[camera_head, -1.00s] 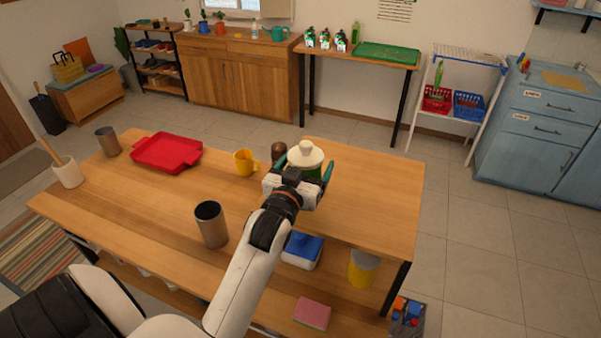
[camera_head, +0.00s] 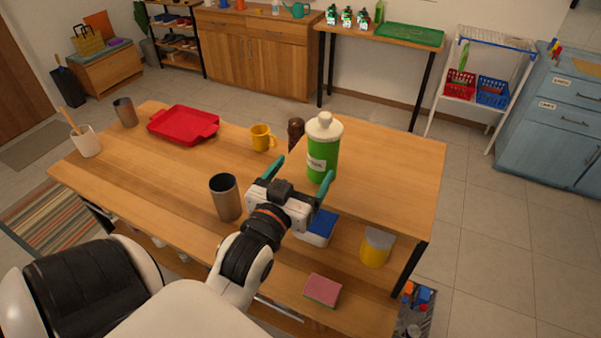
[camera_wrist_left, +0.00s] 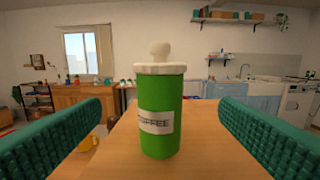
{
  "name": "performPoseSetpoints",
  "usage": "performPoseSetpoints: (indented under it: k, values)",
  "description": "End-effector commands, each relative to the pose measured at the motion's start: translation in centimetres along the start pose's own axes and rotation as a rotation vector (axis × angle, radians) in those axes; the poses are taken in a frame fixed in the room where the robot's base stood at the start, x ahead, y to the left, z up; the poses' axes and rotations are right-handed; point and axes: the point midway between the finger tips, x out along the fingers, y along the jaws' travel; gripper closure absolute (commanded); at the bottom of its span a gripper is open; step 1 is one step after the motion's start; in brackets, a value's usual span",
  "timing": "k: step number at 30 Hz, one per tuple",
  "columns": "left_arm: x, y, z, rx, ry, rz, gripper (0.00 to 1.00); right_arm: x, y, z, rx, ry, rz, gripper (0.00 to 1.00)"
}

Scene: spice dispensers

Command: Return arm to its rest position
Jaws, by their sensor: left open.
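My left gripper (camera_head: 290,197) is open, with its teal fingers apart, over the near side of the wooden table (camera_head: 385,180). It is empty. A green dispenser with a cream lid (camera_head: 322,150) stands upright on the table just beyond the fingertips. In the left wrist view the green dispenser (camera_wrist_left: 160,115) stands between and beyond the two fingers, touching neither, with a white label reading "COFFEE" in part. My right gripper is not in view.
A metal cup (camera_head: 226,198) stands left of my gripper. A red tray (camera_head: 184,124) lies further left. A blue-and-white container (camera_head: 318,230), a yellow tin (camera_head: 376,247) and a pink sponge (camera_head: 322,290) sit below the tabletop.

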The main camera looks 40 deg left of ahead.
Motion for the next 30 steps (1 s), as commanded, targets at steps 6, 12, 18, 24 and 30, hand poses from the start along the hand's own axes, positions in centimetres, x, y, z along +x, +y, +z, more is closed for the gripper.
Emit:
performPoseSetpoints:
  k: [6, 12, 18, 24, 30]
  values:
    - [0.0, 0.0, 0.0, 0.000, 0.000, 0.000, 0.16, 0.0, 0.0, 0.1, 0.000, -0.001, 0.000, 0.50]
    - [0.0, -0.2, -0.7, 0.003, 0.032, -0.007, 0.16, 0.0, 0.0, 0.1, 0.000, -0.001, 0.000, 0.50]
    - [-2.2, -2.5, -8.1, 0.050, 0.378, -0.087, 0.16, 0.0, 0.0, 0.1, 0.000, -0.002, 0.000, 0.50]
    - [-7.6, -4.5, -15.4, 0.138, 0.771, -0.194, 0.16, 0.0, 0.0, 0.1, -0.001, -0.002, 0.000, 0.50]
    - [-13.1, -5.2, -19.5, 0.225, 1.057, -0.280, 0.16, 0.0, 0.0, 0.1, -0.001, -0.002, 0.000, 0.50]
